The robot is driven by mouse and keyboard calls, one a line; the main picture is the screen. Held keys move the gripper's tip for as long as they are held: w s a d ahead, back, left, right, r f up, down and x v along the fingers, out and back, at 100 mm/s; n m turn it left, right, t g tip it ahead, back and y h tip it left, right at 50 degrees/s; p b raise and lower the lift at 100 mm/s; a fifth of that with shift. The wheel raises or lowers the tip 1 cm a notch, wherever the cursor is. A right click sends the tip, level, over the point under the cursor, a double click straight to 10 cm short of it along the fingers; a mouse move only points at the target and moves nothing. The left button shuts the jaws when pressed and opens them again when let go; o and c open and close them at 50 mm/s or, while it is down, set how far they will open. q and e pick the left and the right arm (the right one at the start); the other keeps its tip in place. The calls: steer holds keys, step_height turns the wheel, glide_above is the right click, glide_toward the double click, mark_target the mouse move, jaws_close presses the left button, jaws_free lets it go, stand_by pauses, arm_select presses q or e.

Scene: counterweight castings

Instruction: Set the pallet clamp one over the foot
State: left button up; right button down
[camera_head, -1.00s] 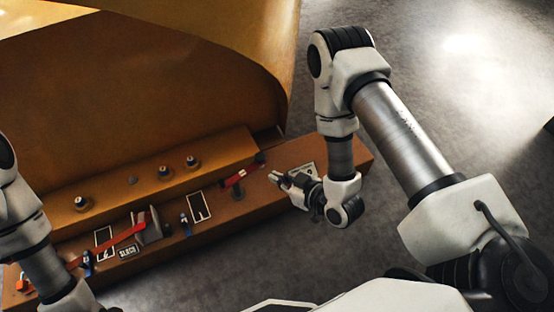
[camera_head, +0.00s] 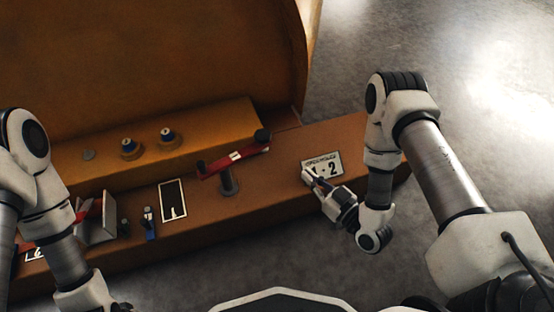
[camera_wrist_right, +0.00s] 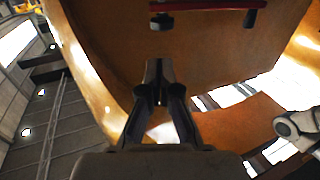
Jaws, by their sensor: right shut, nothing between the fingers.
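A red clamp bar (camera_head: 218,166) with a pale label and a black knob (camera_head: 262,135) at its right end lies across a grey post (camera_head: 228,183) on the brown step. In the right wrist view the red bar (camera_wrist_right: 207,4) crosses the top edge, with dark round ends hanging below it. I cannot tell which part is the foot. My right gripper (camera_head: 309,175) is shut and empty, right of the bar and apart from it, at the numbered plate's lower left. It also shows in the wrist view (camera_wrist_right: 159,72). My left gripper is mostly cut off at the bottom left.
A blue clip (camera_head: 149,222), a grey bracket (camera_head: 97,225) and another red bar stand left. Knobs (camera_head: 131,148) line the upper ledge. Open floor lies right.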

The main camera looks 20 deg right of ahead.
stand_by(0.3)
steer(key=b, duration=0.5)
glide_toward(270, 140)
steer(key=x, duration=0.6)
steer(key=shift+w+a+f, duration=0.2)
steer(key=shift+w+a, duration=0.05)
steer(key=shift+a, duration=0.1)
steer(key=shift+w+r, duration=0.1)
steer(key=shift+w, duration=0.1)
steer(key=shift+r+p, duration=0.1)
steer(key=shift+p, duration=0.2)
steer(key=shift+w, duration=0.1)
